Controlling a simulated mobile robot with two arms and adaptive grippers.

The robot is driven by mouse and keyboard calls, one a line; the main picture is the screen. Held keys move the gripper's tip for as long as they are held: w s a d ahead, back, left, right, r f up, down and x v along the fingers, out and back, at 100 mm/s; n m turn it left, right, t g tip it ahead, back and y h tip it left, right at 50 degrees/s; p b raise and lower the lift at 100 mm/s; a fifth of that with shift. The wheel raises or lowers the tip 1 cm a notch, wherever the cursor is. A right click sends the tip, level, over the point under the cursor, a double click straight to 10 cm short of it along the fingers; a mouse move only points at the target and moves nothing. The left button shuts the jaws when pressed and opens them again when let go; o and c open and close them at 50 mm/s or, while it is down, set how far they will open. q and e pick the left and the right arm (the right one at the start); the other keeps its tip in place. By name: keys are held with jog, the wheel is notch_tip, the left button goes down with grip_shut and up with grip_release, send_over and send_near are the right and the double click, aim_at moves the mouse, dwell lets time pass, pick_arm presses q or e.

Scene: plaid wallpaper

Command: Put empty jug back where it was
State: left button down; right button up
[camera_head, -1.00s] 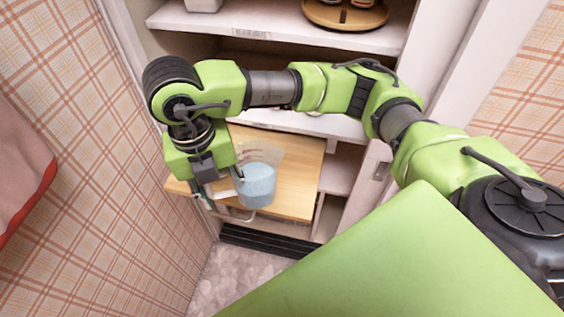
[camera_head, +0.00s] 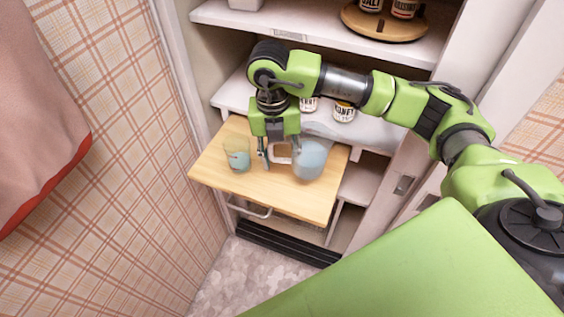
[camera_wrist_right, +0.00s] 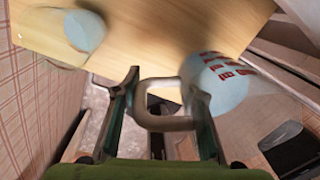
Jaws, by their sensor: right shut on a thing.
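My right gripper (camera_head: 278,160) is shut on the handle (camera_head: 277,153) of a clear jug (camera_head: 312,157). The jug's lower part looks pale blue, so I cannot tell whether it is empty. It is over the back right part of a wooden pull-out board (camera_head: 215,178); I cannot tell whether it touches the board. In the right wrist view the handle (camera_wrist_right: 165,122) is between the fingers, and the jug (camera_wrist_right: 225,82) shows red markings. A clear cup (camera_head: 237,155) with pale blue in it stands on the board, left of the gripper. My left gripper is not in view.
Labelled jars (camera_head: 344,112) stand on the shelf (camera_head: 385,131) right behind the jug. A higher shelf (camera_head: 330,42) holds a round wooden tray (camera_head: 392,34) with jars. A plaid wall (camera_head: 110,150) and a hanging pink cloth (camera_head: 38,110) are at left. The board's front is clear.

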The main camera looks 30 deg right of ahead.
aim_at(283, 175)
jog(key=shift+w+d+f, duration=0.3)
jog(key=shift+w+f, duration=0.1)
jog(key=shift+f, duration=0.15)
jog(key=shift+w+d+f, duration=0.25)
jog(key=shift+w+f, duration=0.1)
jog(key=shift+f, duration=0.2)
notch_tip(283, 175, down, 3)
jog(key=shift+f+p, duration=0.1)
jog(key=shift+p, duration=0.2)
jog(key=shift+f, duration=0.15)
jog(key=o, duration=1.4)
jog(key=shift+o, duration=0.2)
